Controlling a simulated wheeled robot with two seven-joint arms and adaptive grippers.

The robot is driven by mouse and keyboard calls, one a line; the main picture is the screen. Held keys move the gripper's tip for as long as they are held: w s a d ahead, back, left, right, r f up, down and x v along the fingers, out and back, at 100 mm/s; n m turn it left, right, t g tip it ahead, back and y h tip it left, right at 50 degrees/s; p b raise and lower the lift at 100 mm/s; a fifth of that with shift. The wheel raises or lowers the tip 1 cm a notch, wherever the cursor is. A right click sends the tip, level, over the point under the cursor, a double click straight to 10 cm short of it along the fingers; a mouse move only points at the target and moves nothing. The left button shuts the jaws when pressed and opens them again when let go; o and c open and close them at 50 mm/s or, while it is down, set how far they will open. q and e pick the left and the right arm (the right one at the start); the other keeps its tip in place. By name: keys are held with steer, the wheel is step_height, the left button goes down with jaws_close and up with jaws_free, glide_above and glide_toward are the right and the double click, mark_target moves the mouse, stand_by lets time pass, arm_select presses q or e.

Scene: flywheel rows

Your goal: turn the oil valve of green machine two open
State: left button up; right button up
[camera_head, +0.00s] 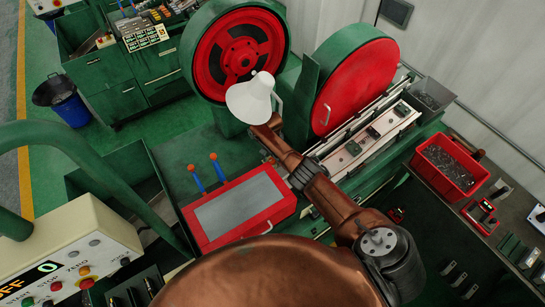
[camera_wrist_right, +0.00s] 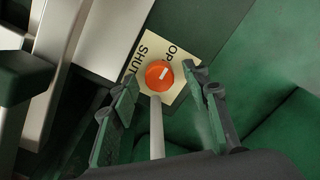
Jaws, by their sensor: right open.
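The oil valve shows in the right wrist view as an orange round knob (camera_wrist_right: 159,75) with a short white mark. A pale grey bar (camera_wrist_right: 157,130) runs from it toward the bottom of the picture. Behind it is a cream label plate (camera_wrist_right: 146,47) reading "SHUT" on the left and "OP", the rest covered, at upper right. My right gripper (camera_wrist_right: 163,80) is open, with one dark green finger on each side of the knob and bar. I cannot tell whether they touch. In the head view, a white lamp shade hides part of my right arm's end. My left gripper is not in view.
The white lamp shade (camera_head: 250,99) stands close to the right arm's end. Green machines carry a red flywheel (camera_head: 240,55) and a red disc guard (camera_head: 355,87). A red framed panel (camera_head: 240,212) and two blue levers (camera_head: 197,178) lie left of the arm. A red bin (camera_head: 449,168) is right.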

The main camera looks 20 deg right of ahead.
mark_target(272, 159)
step_height(272, 159, up, 12)
stand_by(0.6)
stand_by(0.4)
